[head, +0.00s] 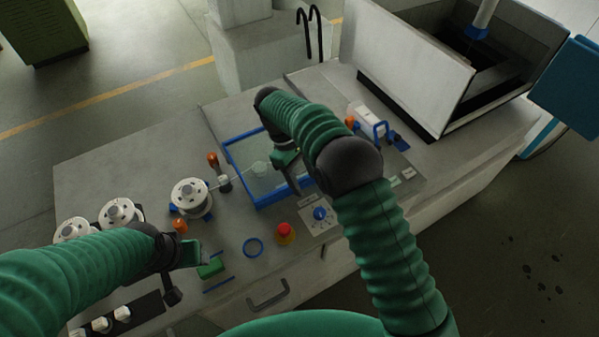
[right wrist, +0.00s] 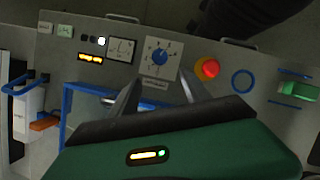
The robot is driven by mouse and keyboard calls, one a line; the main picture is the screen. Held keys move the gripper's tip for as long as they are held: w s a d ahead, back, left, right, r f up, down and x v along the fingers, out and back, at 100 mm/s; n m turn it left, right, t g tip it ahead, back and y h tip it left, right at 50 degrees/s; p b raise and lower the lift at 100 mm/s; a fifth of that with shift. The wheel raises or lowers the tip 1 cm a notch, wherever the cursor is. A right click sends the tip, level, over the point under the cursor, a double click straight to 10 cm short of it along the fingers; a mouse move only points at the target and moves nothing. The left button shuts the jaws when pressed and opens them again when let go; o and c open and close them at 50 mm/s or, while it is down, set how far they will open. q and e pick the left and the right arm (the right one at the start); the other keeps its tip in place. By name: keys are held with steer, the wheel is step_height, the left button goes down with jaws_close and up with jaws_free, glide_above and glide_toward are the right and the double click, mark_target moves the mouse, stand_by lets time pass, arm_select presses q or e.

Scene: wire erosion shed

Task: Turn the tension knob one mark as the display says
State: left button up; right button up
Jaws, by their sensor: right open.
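The tension knob, a blue dial on a pale marked plate, shows in the head view (head: 319,213) and in the right wrist view (right wrist: 160,54). Its mark positions are too small to read. A small orange-lit display (right wrist: 90,58) sits left of it in the right wrist view; its reading is not legible. My right gripper (right wrist: 157,87) is open and empty, its fingers apart below the knob in the right wrist view and not touching it. In the head view the right gripper (head: 291,178) is over the blue frame's right side. My left gripper (head: 193,254) is beside a green block; its jaw opening is unclear.
A red button (head: 285,232) stands close to the knob, with a blue ring (head: 253,247) beyond it. A blue-framed tray (head: 233,158), a wire spool (head: 190,196) and the green block (head: 211,268) are on the bench. A gauge (right wrist: 121,49) is beside the knob.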

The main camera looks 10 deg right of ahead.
steer(key=v, duration=0.4)
steer(key=shift+a+r, duration=0.1)
steer(key=shift+a, duration=0.05)
steer(key=s+d+f+m+t+y+b, duration=0.1)
steer(key=s+d+f+m+t+b, duration=0.1)
steer(key=s, duration=0.8)
steer(key=s+d+f+m+t+y+b, duration=0.2)
steer(key=s+d+f+m+t, duration=0.1)
steer(key=s+d+m, duration=0.4)
steer(key=s+d+f, duration=0.1)
steer(key=s, duration=0.2)
steer(key=shift+d+f+t+b, duration=0.3)
steer(key=shift+d+t+b, duration=0.05)
steer(key=shift+t, duration=0.05)
steer(key=shift+s+d, duration=0.15)
steer(key=shift+d, duration=0.05)
